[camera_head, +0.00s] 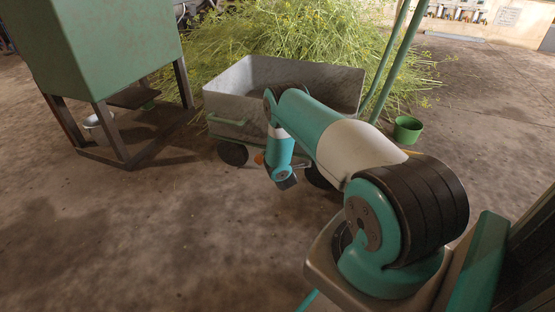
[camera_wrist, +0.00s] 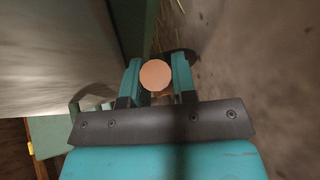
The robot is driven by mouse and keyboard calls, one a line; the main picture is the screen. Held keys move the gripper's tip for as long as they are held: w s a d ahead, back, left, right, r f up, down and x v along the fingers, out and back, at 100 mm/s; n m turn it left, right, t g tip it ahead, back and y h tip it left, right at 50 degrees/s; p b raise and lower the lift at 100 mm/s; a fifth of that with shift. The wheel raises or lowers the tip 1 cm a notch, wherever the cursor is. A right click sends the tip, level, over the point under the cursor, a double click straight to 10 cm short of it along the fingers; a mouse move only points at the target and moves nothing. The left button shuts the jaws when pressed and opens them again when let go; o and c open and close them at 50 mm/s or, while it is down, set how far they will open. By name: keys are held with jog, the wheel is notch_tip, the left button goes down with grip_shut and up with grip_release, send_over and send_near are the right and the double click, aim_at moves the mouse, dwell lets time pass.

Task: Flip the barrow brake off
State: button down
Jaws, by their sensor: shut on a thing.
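The barrow (camera_head: 322,84) is a grey, worn metal cart with dark wheels, in the middle of the head view. A small orange knob (camera_head: 259,158), which looks like the brake's end, shows low on its near side. In the wrist view the round orange knob (camera_wrist: 155,75) sits between the two teal fingers of my gripper (camera_wrist: 157,79). My gripper is shut on it. The barrow's wall (camera_wrist: 60,50) fills the left of the wrist view. The lever behind the knob is mostly hidden, so its angle cannot be told.
A green box on dark legs (camera_head: 105,50) stands left of the barrow. Cut yellow-green herbs (camera_head: 290,32) are heaped behind it. A green bucket (camera_head: 407,130) and green poles (camera_head: 392,62) stand to the right. The floor at front left is clear.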

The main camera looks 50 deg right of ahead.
jog(key=c, duration=0.9)
grip_release()
